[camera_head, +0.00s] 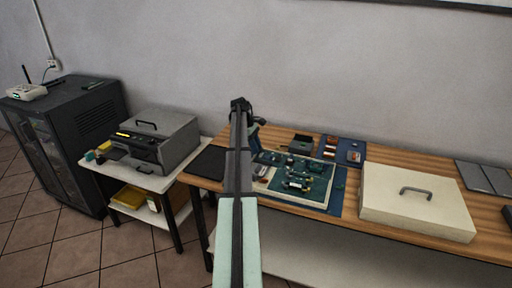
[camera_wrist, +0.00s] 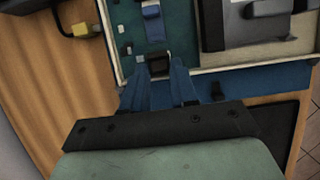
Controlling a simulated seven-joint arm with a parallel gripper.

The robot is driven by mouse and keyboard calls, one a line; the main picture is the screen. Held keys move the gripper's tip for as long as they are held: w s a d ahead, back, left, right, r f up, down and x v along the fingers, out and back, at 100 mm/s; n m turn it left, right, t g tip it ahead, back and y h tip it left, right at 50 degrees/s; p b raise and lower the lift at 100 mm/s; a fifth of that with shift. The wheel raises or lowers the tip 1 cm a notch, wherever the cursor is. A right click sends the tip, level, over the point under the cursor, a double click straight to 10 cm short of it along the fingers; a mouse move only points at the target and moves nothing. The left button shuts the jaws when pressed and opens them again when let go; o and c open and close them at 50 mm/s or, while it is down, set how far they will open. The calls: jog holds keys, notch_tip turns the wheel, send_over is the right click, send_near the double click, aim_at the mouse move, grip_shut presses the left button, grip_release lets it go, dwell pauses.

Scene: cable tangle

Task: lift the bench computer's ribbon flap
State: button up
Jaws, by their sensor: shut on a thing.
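The bench computer (camera_head: 318,184) is an open cream-rimmed tray with a green board, on the blue mat on the wooden bench. In the wrist view its cream rim (camera_wrist: 112,42) and a blue ribbon (camera_wrist: 152,24) running across the board show. My gripper (camera_wrist: 158,72) reaches over the tray's edge. Its blue fingers are shut on a small dark block at the near end of the ribbon, which looks like the ribbon flap (camera_wrist: 158,63). Whether the flap is raised I cannot tell. In the head view my arm hides the fingertips.
A grey boxy unit (camera_wrist: 245,25) stands inside the tray, right of my fingers. A black part with a yellow plug (camera_wrist: 82,29) lies left of the tray. A cream lidded case (camera_head: 415,200) stands right on the bench. A dark pad (camera_head: 207,162) lies at the left end.

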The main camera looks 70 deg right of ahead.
grip_shut()
jog(key=shift+s, duration=0.2)
jog(key=shift+s+t, duration=0.1)
jog(key=shift+t, duration=0.6)
jog(key=o, duration=0.8)
grip_release()
jog(key=shift+r, duration=0.1)
jog(key=v, duration=1.3)
jog(key=shift+r, duration=0.35)
